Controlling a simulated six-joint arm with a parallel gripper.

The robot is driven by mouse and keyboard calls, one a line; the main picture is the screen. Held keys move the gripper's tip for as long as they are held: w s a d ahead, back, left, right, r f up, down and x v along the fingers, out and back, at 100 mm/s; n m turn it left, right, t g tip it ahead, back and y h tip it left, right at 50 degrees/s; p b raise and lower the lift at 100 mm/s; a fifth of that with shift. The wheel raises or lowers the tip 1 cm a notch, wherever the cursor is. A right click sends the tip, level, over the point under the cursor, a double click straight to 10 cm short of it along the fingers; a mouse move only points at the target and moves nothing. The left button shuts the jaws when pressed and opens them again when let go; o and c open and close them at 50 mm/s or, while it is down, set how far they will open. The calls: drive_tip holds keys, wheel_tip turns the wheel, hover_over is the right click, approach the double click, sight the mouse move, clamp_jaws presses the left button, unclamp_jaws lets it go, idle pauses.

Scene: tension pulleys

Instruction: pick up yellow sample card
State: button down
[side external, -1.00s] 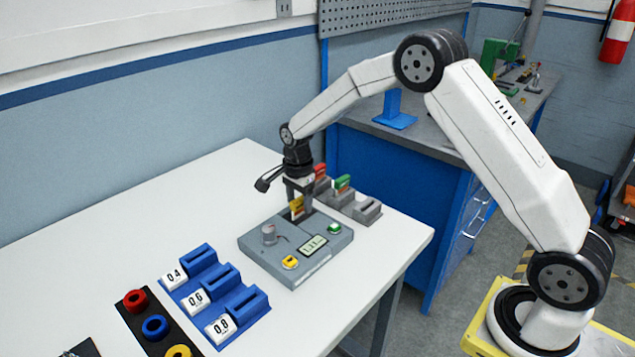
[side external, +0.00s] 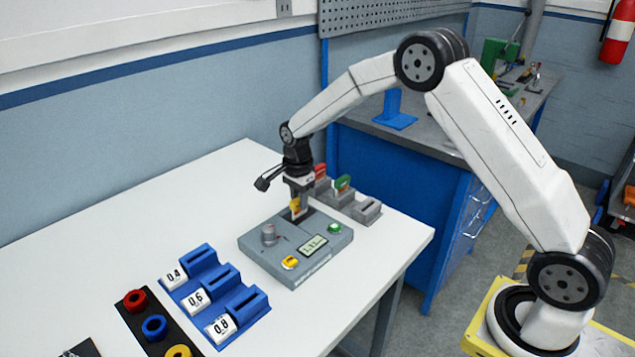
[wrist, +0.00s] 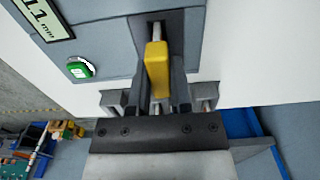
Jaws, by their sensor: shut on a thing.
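The yellow sample card (side external: 295,206) stands upright at the dark slot at the back of the grey test unit (side external: 262,253). My gripper (side external: 299,197) points straight down over it and is shut on the card. In the wrist view the yellow card (wrist: 157,70) shows between the two fingers of my gripper (wrist: 162,92), with the dark slot just beyond it. The card's lower end is hard to see, so I cannot tell how deep it sits in the slot.
Grey holders (side external: 368,209) stand behind and right of the unit, with a red card (side external: 320,171) and a green card (side external: 342,182). Blue numbered holders (side external: 222,281) and a black strip with coloured rings (side external: 154,326) are at front left. The table's left area is clear.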

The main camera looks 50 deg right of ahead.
drive_tip(key=shift+r, duration=0.6)
drive_tip(key=s+r, duration=1.1)
drive_tip(key=s, duration=0.3)
drive_tip(key=shift+a+r, duration=0.3)
drive_tip(key=shift+a, duration=0.1)
drive_tip(key=shift+r, duration=0.2)
drive_tip(key=shift+r, duration=2.3)
